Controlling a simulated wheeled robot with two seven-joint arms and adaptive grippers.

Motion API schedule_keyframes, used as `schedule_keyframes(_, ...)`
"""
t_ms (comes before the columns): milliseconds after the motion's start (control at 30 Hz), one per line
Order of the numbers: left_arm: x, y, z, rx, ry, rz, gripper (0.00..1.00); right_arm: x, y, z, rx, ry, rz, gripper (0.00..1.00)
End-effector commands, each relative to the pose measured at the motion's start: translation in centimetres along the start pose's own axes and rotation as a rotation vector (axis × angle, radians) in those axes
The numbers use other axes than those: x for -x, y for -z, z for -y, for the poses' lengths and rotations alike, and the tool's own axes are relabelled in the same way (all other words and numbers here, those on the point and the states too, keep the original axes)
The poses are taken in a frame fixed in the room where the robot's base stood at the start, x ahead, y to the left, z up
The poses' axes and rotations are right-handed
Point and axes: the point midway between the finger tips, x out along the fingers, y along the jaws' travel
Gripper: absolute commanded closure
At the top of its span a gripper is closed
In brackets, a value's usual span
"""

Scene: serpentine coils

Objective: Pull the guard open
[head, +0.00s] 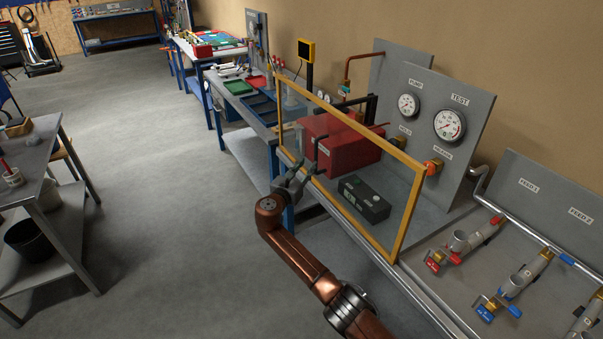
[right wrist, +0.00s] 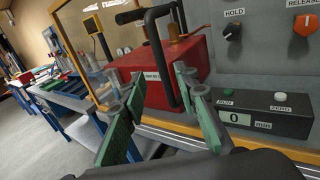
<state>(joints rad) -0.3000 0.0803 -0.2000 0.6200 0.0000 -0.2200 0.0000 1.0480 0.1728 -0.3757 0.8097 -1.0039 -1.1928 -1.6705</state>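The guard (head: 411,212) is a clear panel in a yellow frame. It stands upright in front of the red box (head: 345,148) on the bench and looks closed. Its frame also shows in the right wrist view (right wrist: 272,151). A dark upright handle (head: 315,152) shows at the guard's left part; a black bar (right wrist: 156,50) shows ahead of the fingers in the right wrist view. My right gripper (head: 291,181) is at the guard's lower left, near the handle. Its green-padded fingers (right wrist: 162,108) are apart with nothing clearly gripped. My left gripper is not in view.
Behind the guard are a black box with a display (head: 364,198) and a gauge panel (head: 465,95). Pipes with red and blue valves (head: 497,308) lie at the right. The floor between is clear.

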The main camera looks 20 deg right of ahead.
Motion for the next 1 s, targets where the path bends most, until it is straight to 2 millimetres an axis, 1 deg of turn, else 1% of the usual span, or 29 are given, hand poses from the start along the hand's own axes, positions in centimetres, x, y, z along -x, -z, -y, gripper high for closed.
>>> schedule_keyframes(33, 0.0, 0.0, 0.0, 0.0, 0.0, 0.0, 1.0, 1.0, 0.1, -0.1, -0.002, -0.003, -0.001, 0.72)
schedule_keyframes(100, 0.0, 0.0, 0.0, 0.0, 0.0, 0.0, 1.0, 2.0, 0.1, 0.0, -0.001, -0.001, -0.001, 0.72)
schedule_keyframes(200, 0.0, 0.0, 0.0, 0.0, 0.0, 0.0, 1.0, 3.2, 0.0, -0.1, -0.001, -0.001, -0.001, 0.72)
schedule_keyframes(300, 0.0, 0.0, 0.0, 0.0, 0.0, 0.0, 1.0, 3.8, 0.1, -0.1, 0.0, -0.001, -0.001, 0.72)
schedule_keyframes(800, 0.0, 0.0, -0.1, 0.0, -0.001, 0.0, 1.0, 4.0, 0.2, -0.1, 0.0, -0.001, -0.003, 0.72)
schedule_keyframes(867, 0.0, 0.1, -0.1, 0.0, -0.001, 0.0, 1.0, 3.9, 1.0, 0.0, -0.004, -0.003, -0.014, 0.72)
schedule_keyframes(900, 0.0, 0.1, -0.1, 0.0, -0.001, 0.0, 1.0, 3.7, 2.0, 0.2, -0.01, -0.006, -0.028, 0.72)
schedule_keyframes(967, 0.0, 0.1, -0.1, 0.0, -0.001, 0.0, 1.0, 3.3, 4.5, 0.5, -0.026, -0.014, -0.063, 0.72)
schedule_keyframes(1000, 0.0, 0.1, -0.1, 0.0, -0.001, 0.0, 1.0, 3.1, 6.7, 0.8, -0.042, -0.019, -0.092, 0.72)
